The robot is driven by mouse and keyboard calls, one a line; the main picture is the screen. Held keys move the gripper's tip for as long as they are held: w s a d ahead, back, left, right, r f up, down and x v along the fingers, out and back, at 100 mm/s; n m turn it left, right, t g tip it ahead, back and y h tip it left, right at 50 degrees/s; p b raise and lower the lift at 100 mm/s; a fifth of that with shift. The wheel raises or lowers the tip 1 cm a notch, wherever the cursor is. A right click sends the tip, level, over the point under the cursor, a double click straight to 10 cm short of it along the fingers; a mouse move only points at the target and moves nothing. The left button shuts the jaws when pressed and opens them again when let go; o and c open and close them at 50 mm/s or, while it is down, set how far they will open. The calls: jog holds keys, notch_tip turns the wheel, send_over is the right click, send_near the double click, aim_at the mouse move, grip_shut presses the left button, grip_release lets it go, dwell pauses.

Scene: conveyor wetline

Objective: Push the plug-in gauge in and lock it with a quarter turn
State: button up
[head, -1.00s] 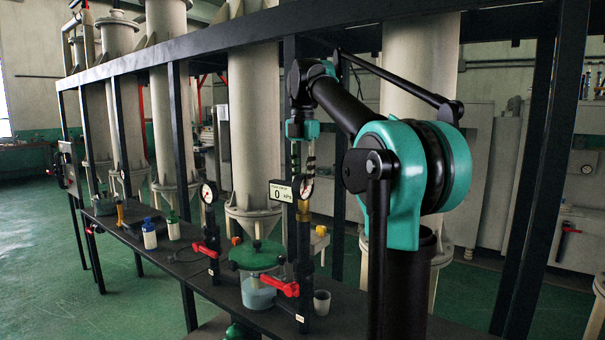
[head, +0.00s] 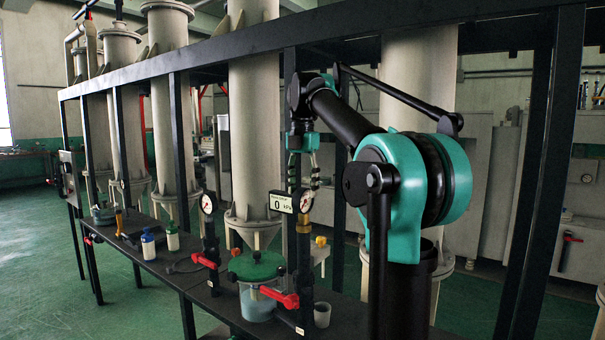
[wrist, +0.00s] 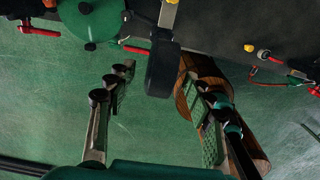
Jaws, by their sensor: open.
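In the head view, a round white dial gauge (head: 306,201) sits on a brass fitting (head: 303,236) at the top of the right black post (head: 305,270). A small display reading 0 kPa (head: 281,202) is beside it, to the left. My gripper (head: 312,182) hangs just above the gauge, pointing down, open. In the wrist view, my open gripper (wrist: 160,108) has its fingers apart. A dark rounded body (wrist: 162,68), apparently the gauge from above, lies beyond and between the fingertips. I see nothing held. The joint below the gauge is hidden in the wrist view.
A green-lidded jar (head: 256,266) and a red-handled valve (head: 278,297) are close to the post's left. A second gauge (head: 208,203) is on another post. A small cup (head: 322,314) stands to the right. A brown cylinder (wrist: 208,72) is partly behind one finger.

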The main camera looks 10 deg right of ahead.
notch_tip(320, 180, up, 12)
jog(key=shift+f, duration=0.25)
dwell(0.5)
